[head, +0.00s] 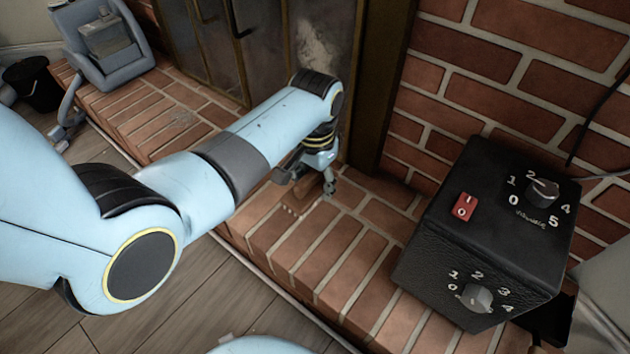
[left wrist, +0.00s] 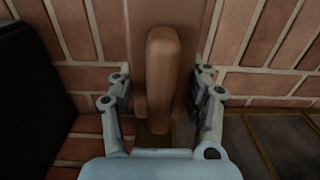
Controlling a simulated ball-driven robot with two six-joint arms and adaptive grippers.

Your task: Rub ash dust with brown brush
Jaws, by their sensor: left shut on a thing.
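My left gripper (head: 327,185) is low over the brick hearth, in front of the fireplace doors. In the left wrist view its fingers (left wrist: 164,103) are shut on both sides of the brown brush (left wrist: 162,75), whose rounded handle points up between them. The brush's lower part is partly hidden by the fingers, and I cannot see its bristles. A pale grey smudge that looks like ash dust (head: 315,45) is on the fireplace door glass, above and behind the gripper. My right gripper is not in view.
A black box with dials and a red switch (head: 475,235) stands on the hearth (head: 300,245) at the right. A blue-grey container (head: 103,42) stands at the far left, near a black bucket (head: 32,85). Brick wall (head: 520,50) rises behind the box.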

